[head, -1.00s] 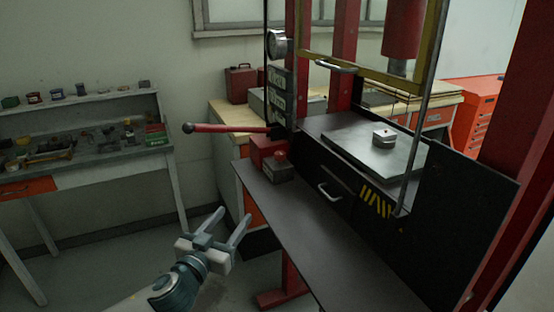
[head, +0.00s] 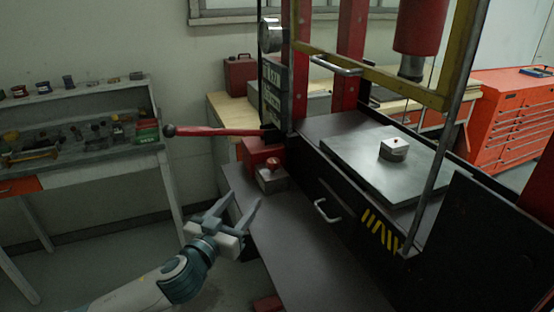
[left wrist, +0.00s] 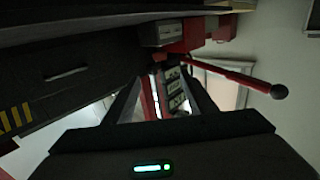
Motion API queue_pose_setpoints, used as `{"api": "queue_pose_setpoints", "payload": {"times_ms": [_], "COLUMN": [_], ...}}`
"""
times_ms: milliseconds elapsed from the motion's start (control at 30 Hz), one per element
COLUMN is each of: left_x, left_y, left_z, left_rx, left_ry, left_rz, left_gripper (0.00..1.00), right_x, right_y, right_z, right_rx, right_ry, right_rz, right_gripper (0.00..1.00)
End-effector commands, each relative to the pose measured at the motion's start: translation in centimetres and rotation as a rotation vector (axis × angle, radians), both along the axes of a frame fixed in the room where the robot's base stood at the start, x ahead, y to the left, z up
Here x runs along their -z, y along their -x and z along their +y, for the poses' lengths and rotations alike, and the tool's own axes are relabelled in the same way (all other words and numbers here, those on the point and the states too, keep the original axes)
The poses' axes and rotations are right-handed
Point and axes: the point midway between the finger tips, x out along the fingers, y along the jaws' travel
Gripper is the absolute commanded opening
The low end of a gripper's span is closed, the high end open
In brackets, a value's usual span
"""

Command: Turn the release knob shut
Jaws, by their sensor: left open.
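A small red knob (head: 273,163) sits on top of a grey valve block (head: 272,181) beside the red pump body (head: 258,152), at the far left end of the dark bench. It looks like the release knob; whether it is turned open or shut I cannot tell. My left gripper (head: 243,200) is open and empty, in front of and lower in the picture than the block, apart from it. In the left wrist view the grey block (left wrist: 160,33) shows beyond the open fingers (left wrist: 156,108). My right gripper is not in view.
A red pump lever (head: 218,131) with a dark ball end sticks out left above the knob. The press has a yellow-framed guard (head: 385,82) and a drawer handle (head: 326,211). The bench top (head: 300,250) is clear. A cluttered workbench (head: 85,160) stands at left.

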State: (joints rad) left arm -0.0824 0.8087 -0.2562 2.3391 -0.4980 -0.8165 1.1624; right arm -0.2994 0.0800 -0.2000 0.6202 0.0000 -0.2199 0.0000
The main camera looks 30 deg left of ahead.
Motion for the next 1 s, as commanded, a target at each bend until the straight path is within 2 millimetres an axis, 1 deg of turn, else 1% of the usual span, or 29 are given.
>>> {"api": "queue_pose_setpoints", "payload": {"times_ms": [467, 667, 867, 1000], "left_x": [0.0, 0.0, -0.2, -0.3], "left_y": [0.0, -0.4, -1.9, -3.6], "left_z": [0.0, 0.0, 0.1, 0.2], "left_rx": [0.000, 0.000, 0.000, -0.001], "left_ry": [0.000, 0.000, 0.000, 0.000], "left_rz": [0.000, 0.001, -0.001, -0.001], "left_gripper": [0.51, 0.51, 0.51, 0.51], "right_x": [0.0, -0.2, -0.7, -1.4], "right_y": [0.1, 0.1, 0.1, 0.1], "right_z": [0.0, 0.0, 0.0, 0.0], "right_rx": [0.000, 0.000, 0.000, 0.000], "right_ry": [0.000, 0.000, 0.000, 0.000], "right_rz": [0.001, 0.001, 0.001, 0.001], "right_gripper": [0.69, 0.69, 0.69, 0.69]}}
